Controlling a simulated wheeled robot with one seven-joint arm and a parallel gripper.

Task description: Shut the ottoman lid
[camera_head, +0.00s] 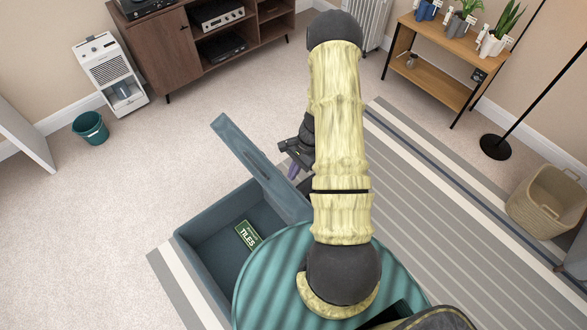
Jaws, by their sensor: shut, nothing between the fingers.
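The blue-grey ottoman (192,250) stands open at the lower middle, partly hidden by my body and arm. Its lid (257,166) is raised and seen nearly edge-on, slanting from upper left to lower right. A green box marked TILES (248,235) lies inside on the ottoman's floor. My gripper (293,170) is just right of the lid, on the side away from the box's opening, partly hidden by my arm. It is shut and empty. I cannot tell whether it touches the lid.
A striped rug (450,225) lies to the right. A wooden cabinet (165,55), white heater-like unit (110,70) and teal bucket (91,127) stand at the back left. A plant shelf (440,75), black lamp base (495,147) and basket (545,200) stand right. Carpet at left is clear.

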